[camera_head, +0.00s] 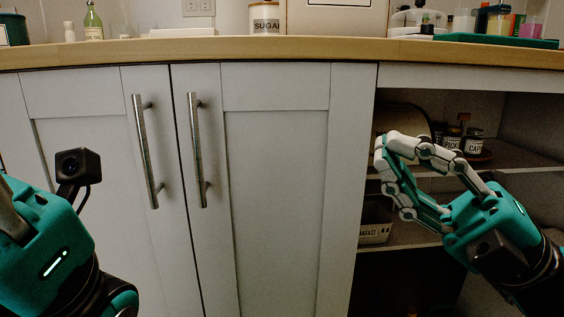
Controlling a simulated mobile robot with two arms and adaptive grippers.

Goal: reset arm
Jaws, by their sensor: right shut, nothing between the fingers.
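My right gripper (384,154) is in front of the open shelves at the right. Its light-coloured fingers point left and up and meet at the tips, with nothing between them. The teal body of my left gripper (45,235) is at the lower left, in front of the cabinet doors. Only a piece of its finger linkage shows at the left edge; its fingertips are out of the picture. Neither gripper is seen touching anything.
Closed white cabinet doors (275,180) with two metal handles (145,150) fill the middle. The wooden countertop (330,49) above bears a sugar canister (264,18), a bottle (93,24) and other items. Small labelled jars (473,141) and a bin (374,233) sit on shelves behind my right gripper.

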